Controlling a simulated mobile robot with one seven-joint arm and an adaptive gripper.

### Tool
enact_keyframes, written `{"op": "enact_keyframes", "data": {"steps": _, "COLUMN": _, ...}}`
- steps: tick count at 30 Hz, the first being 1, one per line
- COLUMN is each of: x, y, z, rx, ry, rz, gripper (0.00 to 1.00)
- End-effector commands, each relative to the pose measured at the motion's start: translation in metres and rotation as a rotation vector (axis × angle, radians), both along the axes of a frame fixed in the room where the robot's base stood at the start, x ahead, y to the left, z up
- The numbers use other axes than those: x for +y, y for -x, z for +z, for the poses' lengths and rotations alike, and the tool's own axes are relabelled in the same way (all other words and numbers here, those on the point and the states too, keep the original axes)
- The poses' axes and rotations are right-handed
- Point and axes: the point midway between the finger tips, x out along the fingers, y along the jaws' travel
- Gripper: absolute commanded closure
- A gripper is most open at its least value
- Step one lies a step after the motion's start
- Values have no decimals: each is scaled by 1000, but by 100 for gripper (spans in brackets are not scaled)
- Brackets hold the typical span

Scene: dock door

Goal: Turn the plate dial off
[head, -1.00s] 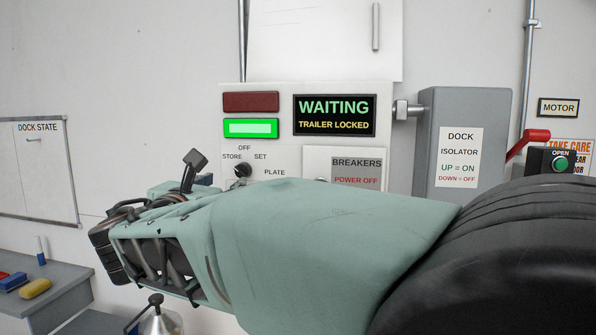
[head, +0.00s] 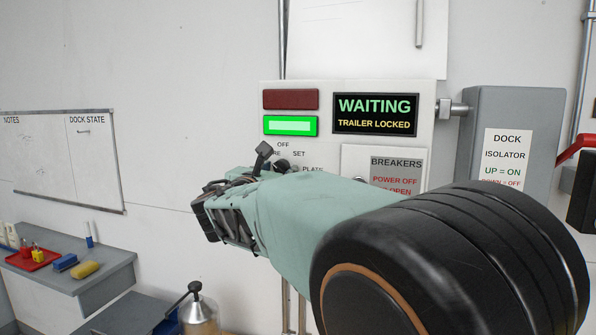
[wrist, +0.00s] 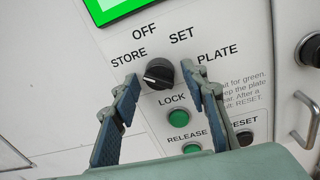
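The plate dial (wrist: 158,74) is a round black knob on the white control panel (head: 346,136), under the labels STORE, OFF, SET and PLATE. In the wrist view its light pointer mark seems to aim left, toward the STORE side. My gripper (wrist: 168,98) is open, with one blue-padded finger on each side just below the dial. I see no clear contact with the knob. In the head view the dial (head: 281,165) is partly hidden behind my gripper and arm.
Below the dial are green LOCK (wrist: 179,117) and RELEASE (wrist: 191,148) buttons and a dark RESET button (wrist: 245,138). The breakers door (head: 352,160) and grey isolator box (head: 515,105) stand to the right. A shelf (head: 110,272) with small items is at left.

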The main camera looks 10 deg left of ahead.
Motion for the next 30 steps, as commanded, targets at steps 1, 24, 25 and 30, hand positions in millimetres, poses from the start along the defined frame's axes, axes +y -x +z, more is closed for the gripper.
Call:
{"op": "enact_keyframes", "data": {"steps": 1, "x": 0, "y": 0, "z": 0, "rx": 0, "ry": 0, "rz": 0, "gripper": 67}}
{"op": "enact_keyframes", "data": {"steps": 24, "x": 0, "y": 0, "z": -7, "rx": -20, "ry": -144, "rz": 0, "gripper": 98}}
{"op": "enact_keyframes", "data": {"steps": 25, "x": 0, "y": 0, "z": -7, "rx": -24, "ry": -166, "rz": 0, "gripper": 98}}
{"op": "enact_keyframes", "data": {"steps": 30, "x": 0, "y": 0, "z": -9, "rx": -44, "ry": -310, "rz": 0, "gripper": 98}}
